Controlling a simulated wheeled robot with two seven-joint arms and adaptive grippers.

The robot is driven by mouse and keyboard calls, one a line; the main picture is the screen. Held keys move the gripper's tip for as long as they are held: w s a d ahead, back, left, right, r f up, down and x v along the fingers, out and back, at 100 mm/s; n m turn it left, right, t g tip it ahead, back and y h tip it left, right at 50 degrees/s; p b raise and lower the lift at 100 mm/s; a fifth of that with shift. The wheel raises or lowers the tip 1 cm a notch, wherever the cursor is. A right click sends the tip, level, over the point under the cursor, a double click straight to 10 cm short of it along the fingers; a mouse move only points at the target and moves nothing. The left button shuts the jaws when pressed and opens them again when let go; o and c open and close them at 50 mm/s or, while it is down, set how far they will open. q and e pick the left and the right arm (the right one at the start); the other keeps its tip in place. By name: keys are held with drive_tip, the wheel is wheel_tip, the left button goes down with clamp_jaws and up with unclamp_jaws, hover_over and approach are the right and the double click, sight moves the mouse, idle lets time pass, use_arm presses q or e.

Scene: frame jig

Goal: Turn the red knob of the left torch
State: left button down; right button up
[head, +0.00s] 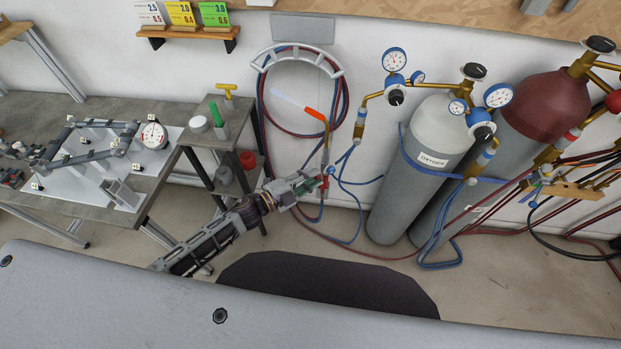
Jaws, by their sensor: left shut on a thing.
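The left torch (326,150) hangs upright against the white wall beside the hose coil, with an orange tip (316,113) and a pale flame-like streak (289,104) off its upper left. Its red knob (325,181) shows at the low end of the torch, close to a small blue knob (332,170). My left gripper (318,184) reaches up from the lower left and is shut at the red knob, with its fingertips partly hiding it. My right gripper is not in view.
A grey oxygen cylinder (418,190) and a dark red one (543,104) stand to the right with gauges. Red and blue hoses (262,105) hang on a wall rack and trail over the floor. A small side table (205,125) and a jig bench (60,205) stand left.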

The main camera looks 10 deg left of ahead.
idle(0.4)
use_arm(q)
drive_tip(key=c, duration=1.2)
unclamp_jaws()
drive_tip(key=shift+c, duration=0.2)
drive_tip(key=v, duration=1.2)
